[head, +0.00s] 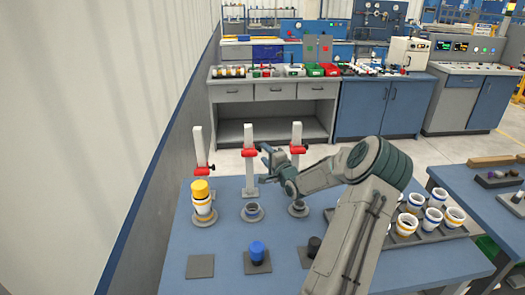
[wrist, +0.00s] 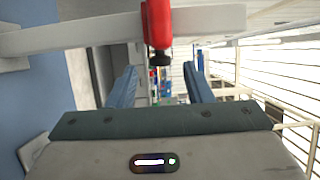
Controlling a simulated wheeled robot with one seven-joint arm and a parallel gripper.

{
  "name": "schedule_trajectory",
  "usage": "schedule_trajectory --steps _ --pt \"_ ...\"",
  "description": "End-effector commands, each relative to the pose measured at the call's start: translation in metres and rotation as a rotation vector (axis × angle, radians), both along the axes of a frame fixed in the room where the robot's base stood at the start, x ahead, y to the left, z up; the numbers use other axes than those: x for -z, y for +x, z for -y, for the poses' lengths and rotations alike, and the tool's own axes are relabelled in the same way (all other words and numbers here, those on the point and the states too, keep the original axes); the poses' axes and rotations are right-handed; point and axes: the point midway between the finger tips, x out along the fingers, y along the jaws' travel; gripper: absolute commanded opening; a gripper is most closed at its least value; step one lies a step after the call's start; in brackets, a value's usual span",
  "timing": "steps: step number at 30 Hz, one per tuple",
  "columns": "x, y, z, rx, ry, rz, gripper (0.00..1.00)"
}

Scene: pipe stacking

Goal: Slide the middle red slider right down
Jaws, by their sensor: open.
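Three white upright posts each carry a red slider: left (head: 202,172), middle (head: 249,152) and right (head: 298,149). The middle slider sits high on its post (head: 249,172). My gripper (head: 264,154) is open and empty just right of the middle slider, at about its height. In the wrist view a red slider (wrist: 158,20) with a dark knob (wrist: 160,58) shows on a white post (wrist: 85,36) lying across the picture. It appears between the lines of the two open blue fingers, beyond their tips. I cannot tell any contact.
The left post's base holds a white pipe stack with a yellow top (head: 201,188). Blue (head: 257,250) and black (head: 314,245) pieces stand on pads in front. Several white cups (head: 406,225) stand right of my arm.

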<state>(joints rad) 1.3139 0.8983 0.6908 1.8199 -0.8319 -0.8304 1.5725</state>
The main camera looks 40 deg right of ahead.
Motion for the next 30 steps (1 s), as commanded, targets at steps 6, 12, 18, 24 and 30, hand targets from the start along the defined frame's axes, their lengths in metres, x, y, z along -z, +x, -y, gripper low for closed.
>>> schedule_trajectory --steps 6,12,18,24,30 --pt "0.000 0.022 0.003 -0.001 0.000 0.000 0.46" --pt "0.000 0.026 0.004 0.000 -0.001 0.000 0.46" --pt "0.000 0.026 0.004 0.000 -0.001 0.000 0.37" --pt "0.000 0.026 0.004 -0.001 -0.001 0.000 0.00" --pt "0.008 0.026 0.003 -0.001 -0.001 -0.001 0.00"
